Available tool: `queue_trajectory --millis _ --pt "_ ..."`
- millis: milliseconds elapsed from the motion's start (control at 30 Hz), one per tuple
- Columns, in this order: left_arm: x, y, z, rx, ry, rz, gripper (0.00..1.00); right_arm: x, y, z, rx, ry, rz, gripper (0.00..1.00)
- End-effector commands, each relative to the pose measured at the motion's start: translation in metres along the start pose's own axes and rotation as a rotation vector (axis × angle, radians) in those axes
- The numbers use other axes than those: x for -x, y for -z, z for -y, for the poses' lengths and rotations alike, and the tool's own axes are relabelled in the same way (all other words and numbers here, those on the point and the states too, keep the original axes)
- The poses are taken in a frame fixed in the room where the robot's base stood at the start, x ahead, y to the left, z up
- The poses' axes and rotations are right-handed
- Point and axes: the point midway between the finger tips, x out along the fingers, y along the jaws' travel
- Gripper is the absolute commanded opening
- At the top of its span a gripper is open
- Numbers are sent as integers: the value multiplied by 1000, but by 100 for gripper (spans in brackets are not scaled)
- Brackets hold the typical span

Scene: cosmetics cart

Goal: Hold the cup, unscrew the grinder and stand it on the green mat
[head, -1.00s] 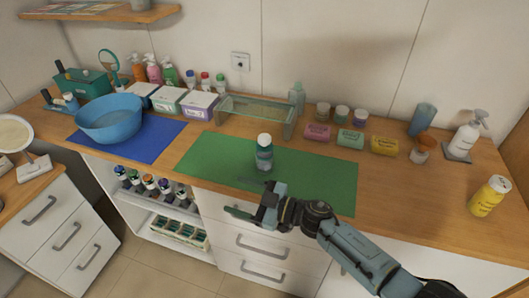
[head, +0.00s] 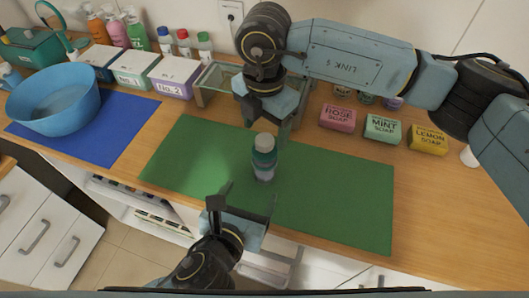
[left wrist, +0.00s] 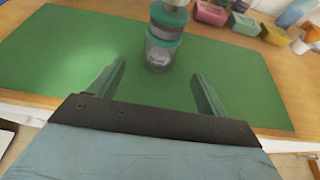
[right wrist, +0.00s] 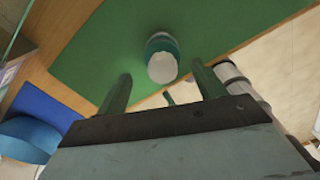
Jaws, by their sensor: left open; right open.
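The grinder (head: 263,143), with a white cap and green body, stands upright on a small clear cup (head: 263,175) on the green mat (head: 335,205). In the left wrist view the cup (left wrist: 160,55) is ahead, beyond the open fingertips. My left gripper (head: 242,192) is open and empty, in front of the cup at the mat's near edge. My right gripper (head: 268,122) is open, above and behind the grinder, pointing down. In the right wrist view the white cap (right wrist: 162,68) shows between its fingers; contact is not visible.
A glass-topped stand (head: 215,78) is behind the mat. A blue basin (head: 55,98) stands on a blue mat (head: 110,135) at left. The mat's right part is bare.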

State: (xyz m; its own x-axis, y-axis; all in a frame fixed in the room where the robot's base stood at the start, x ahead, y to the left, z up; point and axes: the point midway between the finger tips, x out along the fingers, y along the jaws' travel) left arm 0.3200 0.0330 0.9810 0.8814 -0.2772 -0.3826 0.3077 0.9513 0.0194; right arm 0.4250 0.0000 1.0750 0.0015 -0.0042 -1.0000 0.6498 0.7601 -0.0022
Motion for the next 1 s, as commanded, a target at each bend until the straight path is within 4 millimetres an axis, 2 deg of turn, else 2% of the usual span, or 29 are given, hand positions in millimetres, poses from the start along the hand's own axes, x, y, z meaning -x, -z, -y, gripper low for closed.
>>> queue_trajectory --millis 167,400,600,800,1000 --pt "-25 -1 0 1 -2 1 77 0 0 0 0 0 -1 69" --pt "-73 -1 0 2 -2 0 77 0 0 0 0 -1 -4 69" --pt "-107 0 0 4 0 -2 77 0 0 0 0 -1 -5 69" --pt "-125 0 0 3 0 -2 77 0 0 0 0 -1 -5 69" --pt "-130 0 0 4 1 -2 77 0 1 0 1 -1 -5 69"
